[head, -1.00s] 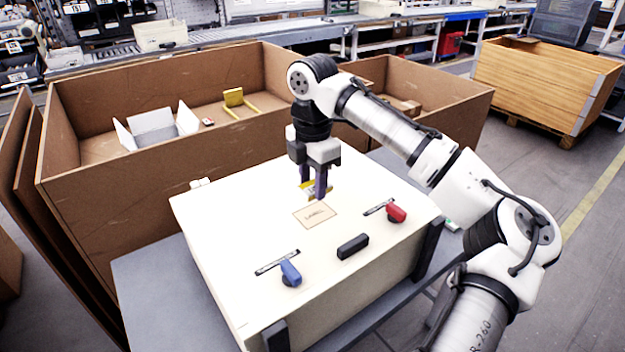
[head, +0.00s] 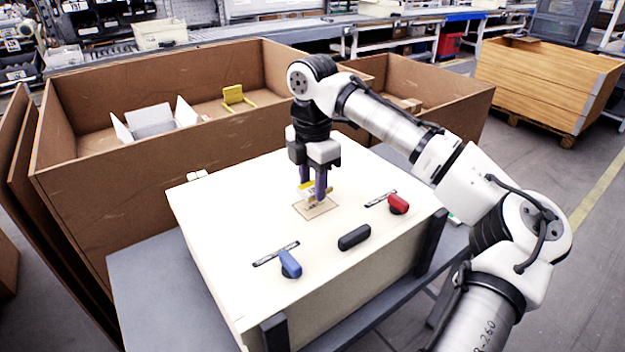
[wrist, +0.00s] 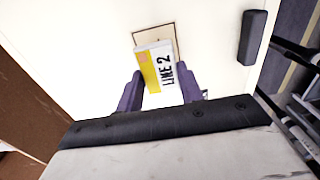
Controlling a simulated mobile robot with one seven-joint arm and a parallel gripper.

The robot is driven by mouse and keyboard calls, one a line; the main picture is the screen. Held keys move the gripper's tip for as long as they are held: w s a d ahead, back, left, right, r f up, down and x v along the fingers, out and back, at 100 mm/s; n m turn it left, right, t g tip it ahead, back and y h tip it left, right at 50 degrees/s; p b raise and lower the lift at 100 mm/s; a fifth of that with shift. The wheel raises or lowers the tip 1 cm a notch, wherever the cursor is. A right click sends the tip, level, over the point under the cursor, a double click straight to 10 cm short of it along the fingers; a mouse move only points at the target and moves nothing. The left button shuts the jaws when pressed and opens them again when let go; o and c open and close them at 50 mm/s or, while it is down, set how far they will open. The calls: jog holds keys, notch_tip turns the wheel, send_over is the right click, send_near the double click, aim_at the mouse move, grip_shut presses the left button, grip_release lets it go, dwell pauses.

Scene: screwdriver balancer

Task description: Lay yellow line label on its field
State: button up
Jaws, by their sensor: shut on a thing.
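The yellow line label (wrist: 160,68) is a small white and yellow piece reading "LINE 2" in the wrist view. My gripper (head: 313,195) is shut on it; its purple fingers (wrist: 162,92) stand on either side of the label. In the head view the label (head: 306,187) shows between the fingers, tilted, over the outlined tan field (head: 325,210) on the white panel. The field also shows behind the label in the wrist view (wrist: 146,34). The fingers and label hide part of the field. I cannot tell whether the label touches the panel.
A blue knob (head: 290,264) and a red knob (head: 398,204) sit on the panel, each beside a dark printed strip. A black handle (head: 354,237) lies between them. Brown crates (head: 150,185) stand behind. The panel's left part is clear.

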aim_at(312, 187)
jog(key=shift+f, duration=0.15)
jog(key=shift+f+b, duration=0.4)
jog(key=shift+f, duration=0.6)
jog(key=shift+f, duration=0.4)
dwell(0.5)
jog(key=o, duration=1.1)
jog(key=shift+o, duration=0.2)
notch_tip(312, 187, up, 14)
jog(key=shift+p, duration=0.3)
jog(key=shift+f, duration=0.1)
